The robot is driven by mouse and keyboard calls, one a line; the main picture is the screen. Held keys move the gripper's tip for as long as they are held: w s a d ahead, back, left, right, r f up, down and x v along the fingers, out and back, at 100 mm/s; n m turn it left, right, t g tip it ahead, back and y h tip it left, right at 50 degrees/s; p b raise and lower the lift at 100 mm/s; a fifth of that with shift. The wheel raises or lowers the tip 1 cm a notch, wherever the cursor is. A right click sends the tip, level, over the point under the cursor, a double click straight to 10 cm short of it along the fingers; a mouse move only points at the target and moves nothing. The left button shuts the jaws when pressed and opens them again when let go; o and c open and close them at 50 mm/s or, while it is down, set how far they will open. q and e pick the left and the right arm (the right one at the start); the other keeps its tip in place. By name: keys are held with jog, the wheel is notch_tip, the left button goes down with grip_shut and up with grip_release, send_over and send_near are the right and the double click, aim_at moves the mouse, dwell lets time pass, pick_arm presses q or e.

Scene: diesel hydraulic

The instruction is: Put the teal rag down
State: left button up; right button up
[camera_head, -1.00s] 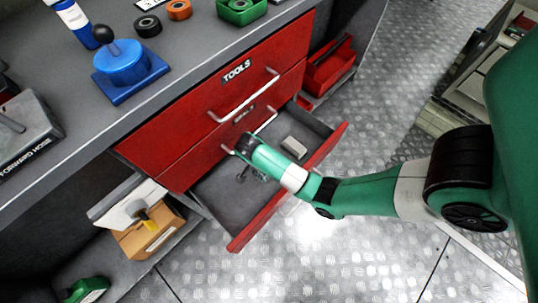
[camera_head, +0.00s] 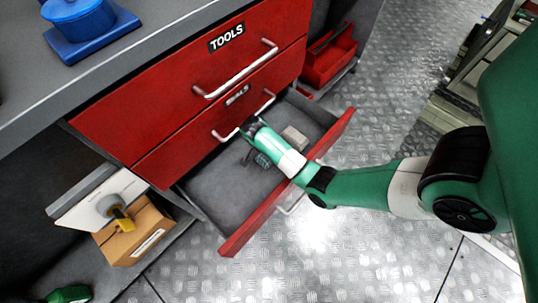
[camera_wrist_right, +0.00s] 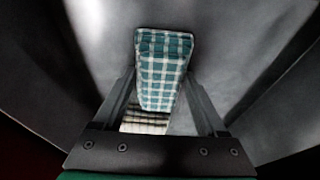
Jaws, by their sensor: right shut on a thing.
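A teal and white checked rag (camera_wrist_right: 164,70) is between the fingers of my right gripper (camera_wrist_right: 163,88), which is shut on it. In the head view my right gripper (camera_head: 252,136) reaches into the open red drawer (camera_head: 228,190), and the teal rag (camera_head: 263,160) shows small beside it. I cannot tell whether the rag touches the drawer floor. A beige checked cloth (camera_wrist_right: 146,121) shows partly behind the rag in the wrist view. A pale block-like item (camera_head: 294,138) lies in the drawer's far right part.
Shut drawers, the upper one marked TOOLS (camera_head: 227,37), stand above the open drawer. The drawer's left part is bare. A cardboard box (camera_head: 135,232) sits on the lower shelf at left. A red open-topped box (camera_head: 329,60) stands at the back right.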

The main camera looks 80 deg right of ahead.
jog(key=shift+f, duration=0.1)
jog(key=o, duration=1.6)
jog(key=shift+r, duration=0.2)
